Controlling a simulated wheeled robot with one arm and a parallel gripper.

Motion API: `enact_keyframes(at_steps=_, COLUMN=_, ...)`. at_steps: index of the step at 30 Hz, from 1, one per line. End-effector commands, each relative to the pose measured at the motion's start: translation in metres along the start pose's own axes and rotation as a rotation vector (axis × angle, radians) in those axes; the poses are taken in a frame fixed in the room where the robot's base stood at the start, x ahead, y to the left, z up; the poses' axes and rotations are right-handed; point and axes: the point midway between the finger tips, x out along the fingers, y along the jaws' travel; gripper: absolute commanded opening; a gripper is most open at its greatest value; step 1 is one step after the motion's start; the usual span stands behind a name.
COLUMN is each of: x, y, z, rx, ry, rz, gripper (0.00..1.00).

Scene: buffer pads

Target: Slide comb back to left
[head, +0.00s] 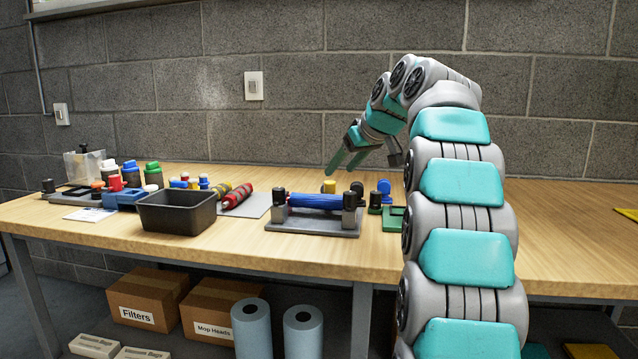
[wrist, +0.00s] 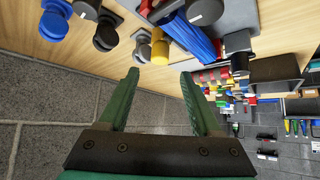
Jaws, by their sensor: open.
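A grey stand (head: 305,247) on the bench carries a blue ribbed roller (head: 315,201) between two dark-capped end posts. The roller also shows at the top of the wrist view (wrist: 192,38). A yellow cylinder (head: 329,186) stands just behind the roller; in the wrist view it (wrist: 160,48) lies just beyond my fingertips. I cannot tell which part is the comb. My gripper (head: 347,164) is open and empty, above the bench behind the roller stand. Its green fingers (wrist: 160,76) are spread apart in the wrist view and appear to touch nothing.
A black bin (head: 177,212) stands left of the stand, with red and yellow rollers (head: 237,196) on a grey plate between. Dark knobs and a blue-capped piece (head: 384,188) stand to the right, beside a green block (head: 393,218). A block wall (head: 300,110) rises behind. The front edge is clear.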

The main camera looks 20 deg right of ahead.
Motion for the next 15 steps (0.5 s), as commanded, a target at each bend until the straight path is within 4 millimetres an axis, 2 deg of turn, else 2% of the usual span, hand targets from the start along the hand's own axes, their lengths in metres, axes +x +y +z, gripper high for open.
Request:
enact_keyframes(at_steps=5, x=0.010, y=0.001, z=-0.001, rx=0.000, ry=0.001, rz=0.001, gripper=0.65)
enact_keyframes(at_steps=15, x=0.061, y=0.001, z=0.001, rx=0.002, ry=-0.003, rz=0.000, gripper=0.65)
